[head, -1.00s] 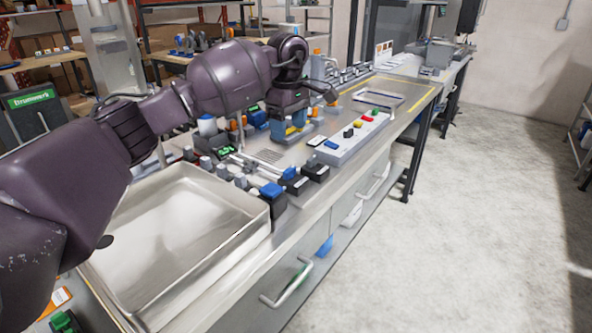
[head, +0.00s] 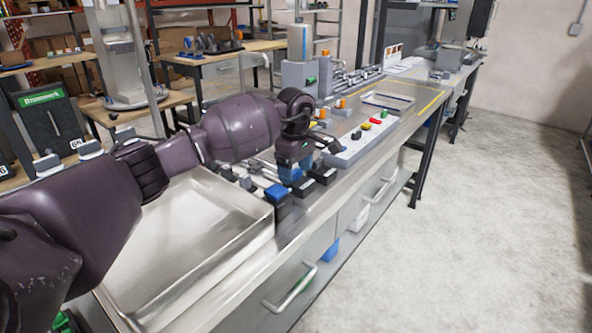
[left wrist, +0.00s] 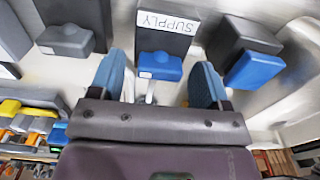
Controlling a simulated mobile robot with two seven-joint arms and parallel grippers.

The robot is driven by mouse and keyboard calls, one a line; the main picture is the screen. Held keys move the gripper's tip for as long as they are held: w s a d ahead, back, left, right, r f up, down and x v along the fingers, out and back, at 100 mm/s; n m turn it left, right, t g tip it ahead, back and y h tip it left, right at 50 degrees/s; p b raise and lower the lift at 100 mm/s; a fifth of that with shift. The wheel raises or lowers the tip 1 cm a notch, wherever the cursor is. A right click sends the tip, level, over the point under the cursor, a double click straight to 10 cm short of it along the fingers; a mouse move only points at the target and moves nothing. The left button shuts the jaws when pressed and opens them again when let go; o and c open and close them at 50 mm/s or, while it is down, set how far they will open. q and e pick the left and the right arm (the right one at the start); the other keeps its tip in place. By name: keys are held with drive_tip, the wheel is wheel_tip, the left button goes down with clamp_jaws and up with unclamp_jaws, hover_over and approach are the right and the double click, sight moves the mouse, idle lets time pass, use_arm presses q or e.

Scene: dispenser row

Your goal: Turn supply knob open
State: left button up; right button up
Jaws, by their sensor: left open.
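The supply knob (left wrist: 160,66) is blue with a small white label and sits on a dark block marked SUPPLY (left wrist: 168,22) in the left wrist view. My left gripper (left wrist: 160,85) is open, with one blue finger on each side of the knob. A gap shows between the knob and each finger; I see no contact. In the head view my left gripper (head: 291,173) points down over the row of dark blocks, and the arm and fingers hide the supply knob there. My right gripper is not in view.
Another blue knob (left wrist: 256,70) stands to the right and a grey knob (left wrist: 65,40) to the left in the left wrist view. A large metal tray (head: 185,262) lies at the near left. A panel with coloured buttons (head: 358,147) lies beyond the gripper.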

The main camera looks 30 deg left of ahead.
use_arm(q)
drive_tip(key=shift+f, duration=0.1)
drive_tip(key=c, duration=0.9)
